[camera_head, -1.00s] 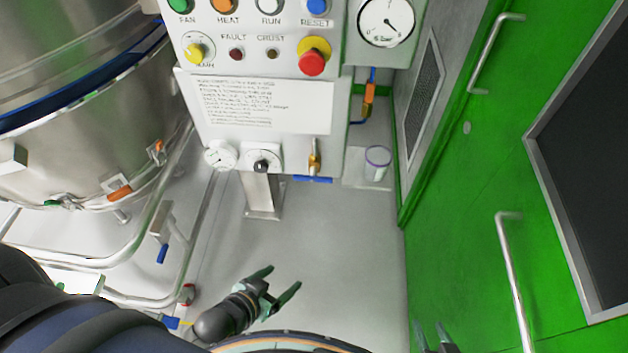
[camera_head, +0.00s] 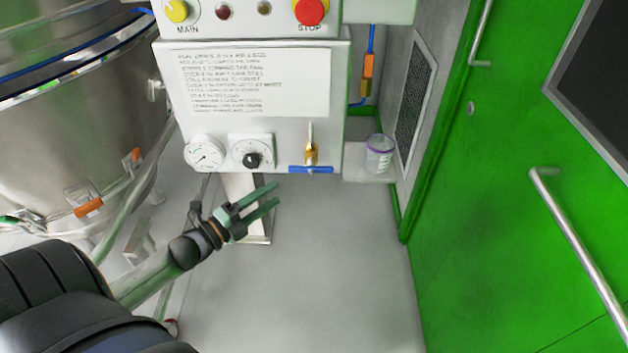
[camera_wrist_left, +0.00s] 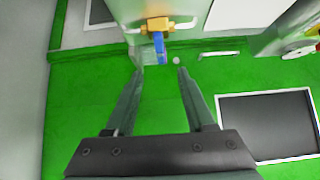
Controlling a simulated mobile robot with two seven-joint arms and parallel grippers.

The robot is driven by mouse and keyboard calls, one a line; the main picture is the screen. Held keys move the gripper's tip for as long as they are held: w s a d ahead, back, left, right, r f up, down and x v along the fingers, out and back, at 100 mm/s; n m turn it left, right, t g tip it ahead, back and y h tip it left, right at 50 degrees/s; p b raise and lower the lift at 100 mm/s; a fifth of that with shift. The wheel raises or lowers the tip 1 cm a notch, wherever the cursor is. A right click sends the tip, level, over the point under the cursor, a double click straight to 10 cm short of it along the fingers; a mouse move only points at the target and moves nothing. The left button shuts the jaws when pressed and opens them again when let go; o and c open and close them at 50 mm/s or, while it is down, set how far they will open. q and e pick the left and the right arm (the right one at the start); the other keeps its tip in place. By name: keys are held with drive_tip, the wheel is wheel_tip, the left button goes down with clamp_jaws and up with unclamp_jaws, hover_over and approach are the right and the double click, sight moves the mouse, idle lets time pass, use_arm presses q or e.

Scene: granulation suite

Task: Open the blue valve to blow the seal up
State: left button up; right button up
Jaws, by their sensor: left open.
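The blue valve handle (camera_head: 311,169) lies crosswise under a brass valve body (camera_head: 311,150) at the lower right of the white control panel. In the left wrist view the blue handle (camera_wrist_left: 159,46) shows below the brass body (camera_wrist_left: 157,25), just beyond and between my fingertips. My left gripper (camera_head: 276,194) is open and empty, below and to the left of the handle, apart from it. In the left wrist view its two fingers (camera_wrist_left: 159,72) are spread with nothing between them. My right gripper is not in view.
A gauge (camera_head: 205,153) and a black-knobbed dial (camera_head: 252,155) sit left of the valve. A purple-lidded jar (camera_head: 379,153) stands on a ledge to its right. The steel vessel (camera_head: 75,130) is at left, a green door (camera_head: 500,200) at right. The floor below is clear.

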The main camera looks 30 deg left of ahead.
sight(308, 171)
use_arm(q)
drive_tip(key=b+x, duration=0.1)
drive_tip(key=x, duration=0.8)
drive_tip(key=shift+w+b, duration=0.3)
drive_tip(key=shift+w, duration=0.05)
drive_tip(key=shift+x, duration=0.75)
drive_tip(key=shift+w, duration=0.25)
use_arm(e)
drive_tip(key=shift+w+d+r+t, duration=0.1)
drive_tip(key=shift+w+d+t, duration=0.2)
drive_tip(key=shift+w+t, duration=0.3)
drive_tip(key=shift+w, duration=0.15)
use_arm(q)
clamp_jaws()
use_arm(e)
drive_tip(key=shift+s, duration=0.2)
